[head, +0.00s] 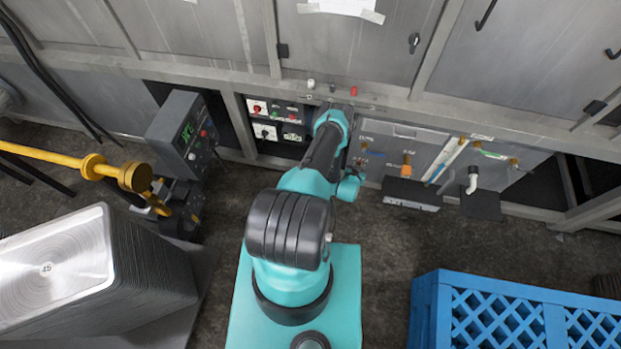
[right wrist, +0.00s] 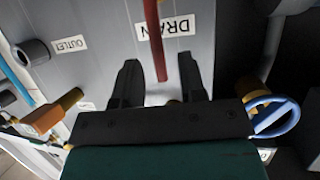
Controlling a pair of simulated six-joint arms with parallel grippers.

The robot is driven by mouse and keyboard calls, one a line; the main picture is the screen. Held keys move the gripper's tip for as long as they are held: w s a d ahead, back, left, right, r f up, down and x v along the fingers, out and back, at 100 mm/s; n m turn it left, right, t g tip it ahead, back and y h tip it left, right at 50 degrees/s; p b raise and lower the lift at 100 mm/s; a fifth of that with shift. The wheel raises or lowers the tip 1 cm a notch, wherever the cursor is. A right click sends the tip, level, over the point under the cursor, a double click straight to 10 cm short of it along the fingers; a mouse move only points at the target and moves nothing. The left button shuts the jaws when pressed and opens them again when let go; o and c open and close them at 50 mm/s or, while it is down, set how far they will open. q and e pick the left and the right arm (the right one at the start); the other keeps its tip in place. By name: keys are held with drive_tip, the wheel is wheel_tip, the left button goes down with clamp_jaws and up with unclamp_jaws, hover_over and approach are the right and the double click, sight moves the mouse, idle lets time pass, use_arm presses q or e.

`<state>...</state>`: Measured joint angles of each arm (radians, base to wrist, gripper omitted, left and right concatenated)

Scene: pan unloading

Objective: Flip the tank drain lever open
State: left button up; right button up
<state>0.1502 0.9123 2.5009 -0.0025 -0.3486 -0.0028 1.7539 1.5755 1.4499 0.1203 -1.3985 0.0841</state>
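A red drain lever (right wrist: 155,42) shows in the right wrist view, in front of a grey panel with a DRAIN label (right wrist: 178,27) that reads upside down. My right gripper (right wrist: 159,62) is open, with one black finger on each side of the lever's lower end. A gap shows between the lever and each finger; whether either touches it in depth I cannot tell. In the head view my teal right arm reaches to the grey machine wall, and its links hide the gripper and the lever. My left gripper is not in view.
A blue crate (head: 432,312) stands at the lower right and a stack of metal trays (head: 140,262) at the lower left. A control box (head: 172,128) with a green display stands left of my arm. A blue handwheel (right wrist: 277,116) is right of the gripper in the wrist view.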

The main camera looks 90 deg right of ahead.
drive_tip(key=v, duration=1.4)
drive_tip(key=w+r+n+t+y, duration=0.2)
drive_tip(key=w+n+t+y, duration=0.4)
drive_tip(key=w, duration=2.3)
drive_tip(key=w+a+r+n+t+y, duration=0.25)
drive_tip(key=w+a, duration=0.25)
drive_tip(key=w, duration=0.5)
drive_tip(key=w+a+r+n+y, duration=0.35)
drive_tip(key=w+a+r, duration=0.4)
drive_tip(key=a, duration=0.45)
drive_tip(key=w+a+r+n+y, duration=0.35)
drive_tip(key=w+a+r, duration=0.4)
drive_tip(key=a, duration=0.45)
drive_tip(key=s+a+r+n+g+y, duration=0.1)
drive_tip(key=s+a+r+n+g, duration=0.1)
drive_tip(key=a+r, duration=0.4)
drive_tip(key=shift+s+a+r+n+g, duration=0.35)
drive_tip(key=shift+a+n+g, duration=0.3)
drive_tip(key=shift+a+n, duration=0.4)
